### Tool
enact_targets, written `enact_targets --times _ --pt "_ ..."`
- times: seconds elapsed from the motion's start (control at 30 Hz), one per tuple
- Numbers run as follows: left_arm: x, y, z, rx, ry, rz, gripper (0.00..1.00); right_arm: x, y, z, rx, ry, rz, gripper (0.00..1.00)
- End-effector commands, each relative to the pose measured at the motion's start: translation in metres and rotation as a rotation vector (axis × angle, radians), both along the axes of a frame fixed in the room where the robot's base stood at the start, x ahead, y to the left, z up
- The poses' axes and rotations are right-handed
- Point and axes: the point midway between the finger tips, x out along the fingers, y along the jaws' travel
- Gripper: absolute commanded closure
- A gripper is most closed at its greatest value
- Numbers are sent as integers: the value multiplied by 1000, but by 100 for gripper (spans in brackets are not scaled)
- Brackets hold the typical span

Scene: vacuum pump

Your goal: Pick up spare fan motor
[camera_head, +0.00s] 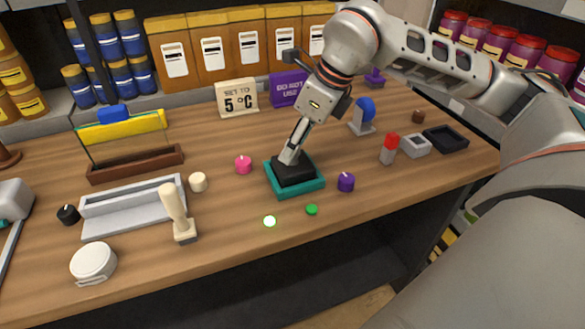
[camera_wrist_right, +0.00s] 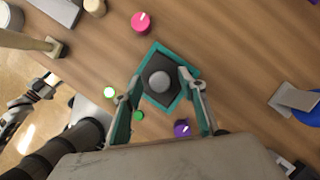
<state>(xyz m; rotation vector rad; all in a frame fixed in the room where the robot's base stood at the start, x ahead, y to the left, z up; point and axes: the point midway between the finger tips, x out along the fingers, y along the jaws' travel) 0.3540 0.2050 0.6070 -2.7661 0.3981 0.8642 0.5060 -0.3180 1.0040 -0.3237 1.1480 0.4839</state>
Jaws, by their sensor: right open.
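What looks like the spare fan motor is a black, square-based part with a round grey top (camera_wrist_right: 159,82). It sits in a teal-rimmed tray (camera_head: 302,190) near the middle of the bench; the tray also shows in the wrist view (camera_wrist_right: 154,47). My right gripper (camera_head: 292,155) comes down from above onto the black part. In the wrist view my right gripper (camera_wrist_right: 160,90) is open, with one finger on each side of the part. Whether the fingers touch it is unclear.
A pink knob (camera_head: 243,165), a purple knob (camera_head: 346,182) and a green button (camera_head: 312,210) sit close around the tray. A beige upright handle (camera_head: 174,207) stands to the left. A red-topped piece (camera_head: 389,148) and a blue fan-like piece (camera_head: 365,112) stand to the right.

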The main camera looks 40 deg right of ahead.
Motion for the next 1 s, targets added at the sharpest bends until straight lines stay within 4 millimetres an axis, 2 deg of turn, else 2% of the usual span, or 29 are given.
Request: enact_targets --times 0.1,0.37,0.5,0.53,0.87,1.0 --pt "1 0 0 1 -2 0 58 3 2 -10 0 1 0 59" --pt "3 1 2 1 -8 1 58 4 3 -11 1 -1 0 59" --pt "3 1 3 1 -8 1 58 4 3 -11 1 -1 0 95" --pt "3 1 3 1 -8 1 58 4 3 -11 1 -1 0 100" --pt "3 1 2 1 -8 2 58 5 3 -9 1 -5 1 100" --pt "3 1 3 1 -8 2 58 5 3 -3 1 -6 0 100"
